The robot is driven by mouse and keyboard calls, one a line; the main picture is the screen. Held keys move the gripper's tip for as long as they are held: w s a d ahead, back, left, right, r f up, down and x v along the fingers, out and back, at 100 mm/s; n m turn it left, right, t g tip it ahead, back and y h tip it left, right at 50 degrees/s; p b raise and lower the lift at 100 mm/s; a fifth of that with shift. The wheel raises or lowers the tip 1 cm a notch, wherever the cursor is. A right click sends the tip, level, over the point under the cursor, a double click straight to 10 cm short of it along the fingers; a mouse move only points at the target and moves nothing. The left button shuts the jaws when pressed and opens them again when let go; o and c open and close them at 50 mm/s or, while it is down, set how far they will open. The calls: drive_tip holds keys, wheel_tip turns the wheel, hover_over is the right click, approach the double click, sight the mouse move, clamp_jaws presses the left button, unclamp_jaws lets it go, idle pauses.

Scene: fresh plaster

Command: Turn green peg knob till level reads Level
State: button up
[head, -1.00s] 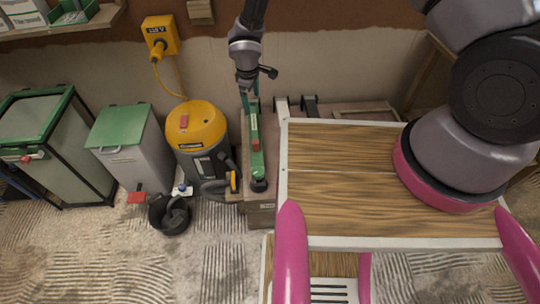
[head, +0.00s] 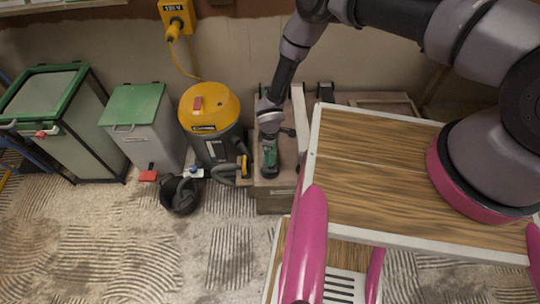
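A green strip-like device (head: 270,158) with a dark lower end lies on top of a low grey-brown box (head: 275,203) by the wall. My gripper (head: 270,138) is over it, at its upper part, and hides most of it. I cannot tell whether the gripper touches it. The fingers are too small and dark to show whether they are open or shut. I cannot make out the green peg knob apart from the strip, and no level reading is legible.
A yellow-topped vacuum (head: 210,118) with a grey hose stands close left of the box. Farther left are a green-lidded bin (head: 135,112) and a green-framed cabinet (head: 62,120). A black bucket (head: 180,194) sits on the floor. The grooved floor in front is mostly clear.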

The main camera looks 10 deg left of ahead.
drive_tip(key=shift+f, duration=1.2)
drive_tip(key=c, duration=1.4)
drive_tip(key=shift+o, duration=0.2)
drive_tip(key=shift+n, duration=3.2)
